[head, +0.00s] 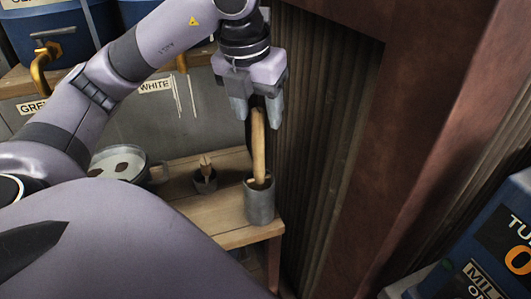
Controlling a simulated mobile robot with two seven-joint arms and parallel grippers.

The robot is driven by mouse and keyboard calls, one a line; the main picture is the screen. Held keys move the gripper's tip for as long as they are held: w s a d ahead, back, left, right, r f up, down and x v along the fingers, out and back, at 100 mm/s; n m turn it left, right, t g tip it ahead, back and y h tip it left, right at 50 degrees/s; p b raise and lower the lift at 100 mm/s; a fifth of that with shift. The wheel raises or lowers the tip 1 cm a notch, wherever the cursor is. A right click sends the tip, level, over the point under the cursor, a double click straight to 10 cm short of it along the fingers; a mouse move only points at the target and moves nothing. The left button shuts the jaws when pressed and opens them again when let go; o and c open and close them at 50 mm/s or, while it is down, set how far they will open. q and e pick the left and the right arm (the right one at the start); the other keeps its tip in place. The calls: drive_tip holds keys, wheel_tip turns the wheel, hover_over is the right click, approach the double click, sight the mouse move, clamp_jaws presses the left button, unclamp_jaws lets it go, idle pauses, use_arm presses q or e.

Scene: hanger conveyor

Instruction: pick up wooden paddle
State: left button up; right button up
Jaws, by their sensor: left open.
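A wooden paddle (259,147) stands nearly upright in a grey cylindrical pot (260,204) at the right end of a small wooden table. Its lower part is hidden inside the pot. My left gripper (257,112) points down at the top of the paddle. Its two fingers are apart, one on each side of the paddle's upper end. I cannot tell whether either finger touches the wood. My right gripper is not in view.
The wooden table (222,219) also holds a small dark cup (205,182) with short wooden pieces and a whitish pan (119,164) with brown lumps. A dark ribbed panel (318,130) stands close to the right. A blue container (490,250) is at lower right.

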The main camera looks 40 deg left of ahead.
sight(259, 132)
use_arm(q)
drive_tip(key=shift+a+f+b, duration=0.1)
drive_tip(key=shift+f+b, duration=0.25)
drive_tip(key=shift+f, duration=0.5)
drive_tip(key=shift+a+b+x, duration=0.1)
drive_tip(key=shift+b+x, duration=0.1)
drive_tip(key=shift+x, duration=0.95)
drive_tip(key=shift+a+b+x, duration=0.15)
drive_tip(key=shift+b+x, duration=0.05)
drive_tip(key=shift+x, duration=1)
drive_tip(key=shift+w+r, duration=0.1)
clamp_jaws()
